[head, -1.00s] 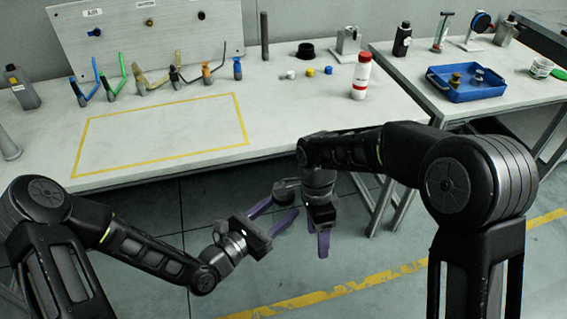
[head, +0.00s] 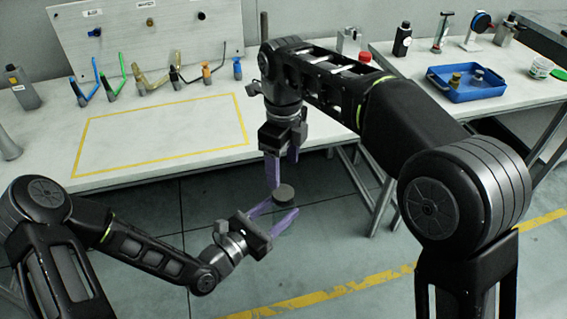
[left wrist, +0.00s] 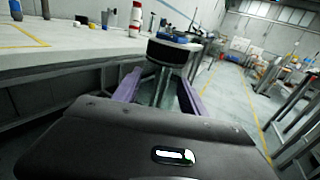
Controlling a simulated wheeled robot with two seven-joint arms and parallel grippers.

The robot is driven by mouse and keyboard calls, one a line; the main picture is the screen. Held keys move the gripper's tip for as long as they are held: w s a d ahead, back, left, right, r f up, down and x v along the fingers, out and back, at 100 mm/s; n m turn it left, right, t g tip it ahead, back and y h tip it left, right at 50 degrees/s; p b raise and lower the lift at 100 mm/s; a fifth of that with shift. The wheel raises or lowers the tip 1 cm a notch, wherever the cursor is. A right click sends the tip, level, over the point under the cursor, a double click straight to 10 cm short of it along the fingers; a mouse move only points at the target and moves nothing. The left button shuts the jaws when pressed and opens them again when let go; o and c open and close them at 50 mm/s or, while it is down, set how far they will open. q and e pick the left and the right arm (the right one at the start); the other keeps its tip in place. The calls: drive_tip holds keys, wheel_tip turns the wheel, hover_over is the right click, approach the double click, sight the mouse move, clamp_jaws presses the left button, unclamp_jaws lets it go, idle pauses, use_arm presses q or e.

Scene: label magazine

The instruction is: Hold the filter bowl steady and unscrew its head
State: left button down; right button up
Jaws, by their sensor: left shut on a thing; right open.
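The filter's dark round head (head: 284,191) shows from above in the head view, between the purple fingers of my left gripper (head: 272,214). In the left wrist view, the black head (left wrist: 174,52) sits on top of a clear, greenish bowl (left wrist: 164,88). My left gripper is shut on this bowl, which stands roughly upright, held in the air in front of the bench. My right gripper (head: 282,170) is open, fingers pointing down, above the head. One of its fingers reaches close to the head's rim; I cannot tell whether they touch.
The bench (head: 160,165) behind has a yellow-taped rectangle that is empty. Coloured hooked tools stand along its back. A blue tray (head: 490,93) with small items is on the right bench. My right arm covers part of the bench edge.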

sight(283, 192)
drive_tip(key=shift+f, duration=4)
drive_tip(key=shift+c, duration=0.3)
